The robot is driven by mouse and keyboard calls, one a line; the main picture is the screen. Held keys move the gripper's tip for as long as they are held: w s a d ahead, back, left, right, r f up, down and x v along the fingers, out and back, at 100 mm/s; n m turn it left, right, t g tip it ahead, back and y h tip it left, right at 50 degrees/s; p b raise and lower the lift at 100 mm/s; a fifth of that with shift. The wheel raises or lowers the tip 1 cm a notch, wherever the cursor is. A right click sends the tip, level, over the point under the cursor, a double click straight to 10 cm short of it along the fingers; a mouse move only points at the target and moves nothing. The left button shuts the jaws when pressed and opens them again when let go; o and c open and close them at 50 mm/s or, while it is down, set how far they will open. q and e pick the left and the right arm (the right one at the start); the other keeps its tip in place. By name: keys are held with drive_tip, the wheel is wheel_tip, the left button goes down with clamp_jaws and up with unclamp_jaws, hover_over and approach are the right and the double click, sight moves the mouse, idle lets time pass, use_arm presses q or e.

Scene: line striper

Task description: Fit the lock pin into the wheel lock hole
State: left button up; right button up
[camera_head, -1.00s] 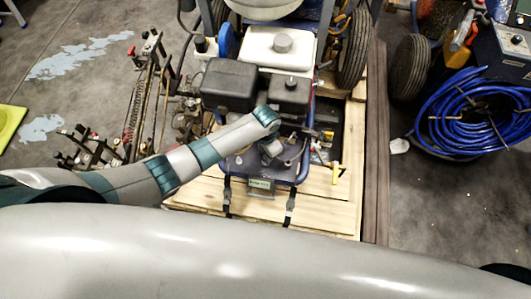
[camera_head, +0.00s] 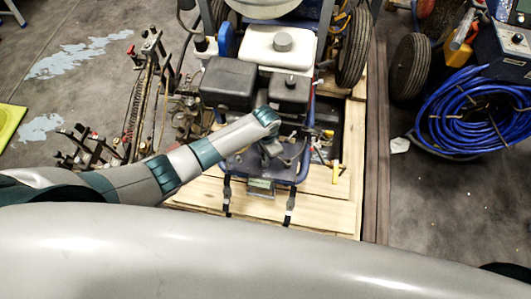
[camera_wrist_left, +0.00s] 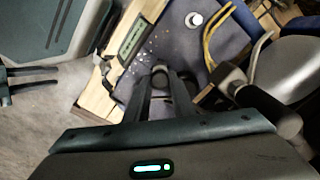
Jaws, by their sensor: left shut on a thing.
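The line striper (camera_head: 283,45) stands on a wooden pallet, with a white tank, black engine covers and wheels at the back. My left arm reaches in over its front, and my left gripper (camera_head: 270,152) is low above the blue front deck (camera_head: 240,163). In the left wrist view the two fingers (camera_wrist_left: 160,90) are shut on a small dark rounded thing (camera_wrist_left: 160,76), likely the lock pin. Most of it is hidden between the fingers. I cannot make out the wheel lock hole.
The wooden pallet (camera_head: 325,212) has straps across its front. A rack of metal parts (camera_head: 150,75) stands at left. A coil of blue hose (camera_head: 480,112) and a grey box (camera_head: 505,55) are at right. Cables and engine parts crowd the gripper.

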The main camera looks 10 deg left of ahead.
use_arm(q)
drive_tip(key=shift+f, duration=0.35)
use_arm(e)
drive_tip(key=shift+f, duration=0.15)
use_arm(q)
drive_tip(key=o, duration=1.4)
use_arm(e)
drive_tip(key=shift+w, duration=0.1)
